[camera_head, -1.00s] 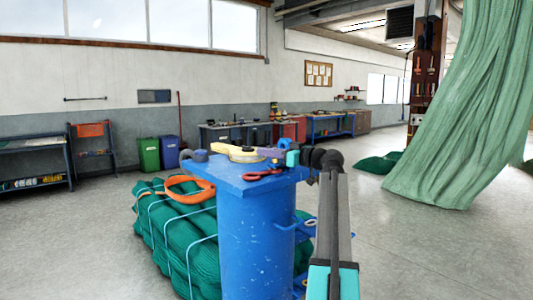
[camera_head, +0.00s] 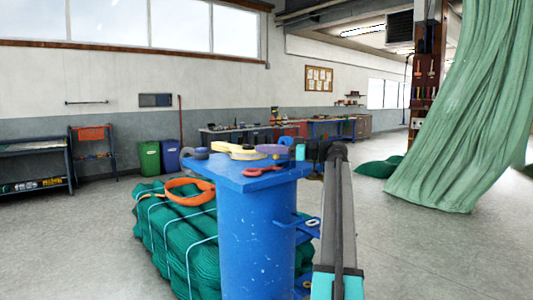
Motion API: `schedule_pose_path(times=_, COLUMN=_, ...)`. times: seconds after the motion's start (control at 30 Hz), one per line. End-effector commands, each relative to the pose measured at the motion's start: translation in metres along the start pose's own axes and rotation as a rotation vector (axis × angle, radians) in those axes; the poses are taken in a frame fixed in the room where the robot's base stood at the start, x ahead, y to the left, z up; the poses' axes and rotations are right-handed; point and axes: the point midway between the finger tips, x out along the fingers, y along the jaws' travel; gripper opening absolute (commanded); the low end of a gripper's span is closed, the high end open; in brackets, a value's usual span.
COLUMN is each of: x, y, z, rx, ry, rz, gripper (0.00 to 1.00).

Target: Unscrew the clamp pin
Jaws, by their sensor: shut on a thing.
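A blue post with a flat blue top (camera_head: 225,176) stands in the middle. A blue bracket (camera_head: 298,224) with a pale ring-shaped end (camera_head: 312,222) sticks out from its right side, partly behind my arm. I cannot pick out the clamp pin for certain. My arm rises from the bottom to a dark joint just right of the post top. A teal wrist cap shows left of that joint. My gripper's fingers are hidden beyond the wrist, so I cannot see what lies between them.
A cream roll (camera_head: 240,152), a mauve disc (camera_head: 270,149), a grey roll (camera_head: 201,153) and a red shackle-like piece (camera_head: 260,171) lie on the post top. An orange strap (camera_head: 190,190) rests on a green net bundle (camera_head: 172,232). A green net (camera_head: 450,120) hangs at right.

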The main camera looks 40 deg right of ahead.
Motion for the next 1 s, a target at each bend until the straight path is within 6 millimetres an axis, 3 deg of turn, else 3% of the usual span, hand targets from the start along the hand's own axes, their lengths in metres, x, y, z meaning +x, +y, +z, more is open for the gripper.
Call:
schedule_pose_path(times=0.6, x=-0.0006, y=-0.004, z=-0.0004, rx=-0.001, ry=0.002, rz=-0.1, gripper=0.0)
schedule_pose_path(times=0.63, x=-0.0006, y=-0.0039, z=-0.0003, rx=-0.001, ry=0.001, rz=-0.099, gripper=0.12)
schedule_pose_path(times=0.73, x=-0.0007, y=-0.0039, z=-0.0003, rx=-0.001, ry=0.001, rz=-0.099, gripper=0.27)
schedule_pose_path(times=1.0, x=-0.0013, y=-0.0036, z=-0.0001, rx=-0.001, ry=0.001, rz=-0.098, gripper=0.27)
